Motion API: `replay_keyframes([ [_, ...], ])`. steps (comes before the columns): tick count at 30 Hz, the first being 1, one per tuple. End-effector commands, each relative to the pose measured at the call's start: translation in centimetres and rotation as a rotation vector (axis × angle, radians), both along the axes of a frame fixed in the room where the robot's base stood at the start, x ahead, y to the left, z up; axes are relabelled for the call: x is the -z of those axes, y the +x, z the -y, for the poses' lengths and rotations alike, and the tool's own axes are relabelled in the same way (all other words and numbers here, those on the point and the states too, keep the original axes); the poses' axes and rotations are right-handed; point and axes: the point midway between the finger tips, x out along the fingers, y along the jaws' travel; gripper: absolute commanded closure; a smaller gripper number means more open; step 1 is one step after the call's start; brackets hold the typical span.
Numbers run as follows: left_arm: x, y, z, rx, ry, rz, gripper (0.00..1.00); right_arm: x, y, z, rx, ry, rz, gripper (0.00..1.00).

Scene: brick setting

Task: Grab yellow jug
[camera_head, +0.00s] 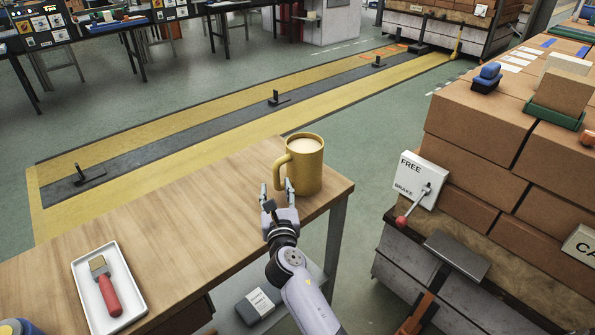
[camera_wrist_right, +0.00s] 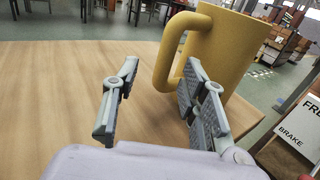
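The yellow jug (camera_head: 309,173) is mug-shaped and stands upright near the right end of the wooden table (camera_head: 180,220). It has a pale filling and its handle (camera_head: 280,172) points left. My right gripper (camera_head: 277,191) is open beside the handle, with its fingers spread. In the right wrist view the jug (camera_wrist_right: 228,50) is at the upper right. The right finger of the gripper (camera_wrist_right: 160,75) overlaps the handle's lower part, and I cannot tell whether they touch. No object is held between the fingers. My left gripper is not in view.
A white tray (camera_head: 84,270) with a red-handled brush (camera_head: 106,288) lies at the table's left. A brick stack (camera_head: 490,125) with a brake sign (camera_head: 416,180) stands to the right, across a gap. The table's middle is clear.

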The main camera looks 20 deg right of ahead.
Motion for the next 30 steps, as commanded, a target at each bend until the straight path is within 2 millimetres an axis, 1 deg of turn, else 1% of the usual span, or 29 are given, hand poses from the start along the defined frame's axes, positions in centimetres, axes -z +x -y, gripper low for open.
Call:
replay_keyframes([
  [6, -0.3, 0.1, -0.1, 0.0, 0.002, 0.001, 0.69, -0.7, 2.9, 1.2, 0.001, 0.002, 0.001, 0.6],
  [9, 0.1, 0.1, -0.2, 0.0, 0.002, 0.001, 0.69, -0.5, 4.1, 1.5, 0.001, 0.001, 0.001, 0.6],
  [12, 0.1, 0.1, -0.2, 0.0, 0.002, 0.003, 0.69, -0.5, 4.7, 1.7, 0.0, 0.002, 0.001, 0.6],
  [19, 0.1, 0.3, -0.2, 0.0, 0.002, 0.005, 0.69, -0.5, 4.8, 1.7, 0.0, 0.001, 0.0, 0.6],
  [30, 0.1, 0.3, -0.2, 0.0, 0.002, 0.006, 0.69, -0.5, 4.7, 1.7, 0.0, 0.001, 0.0, 0.85],
])
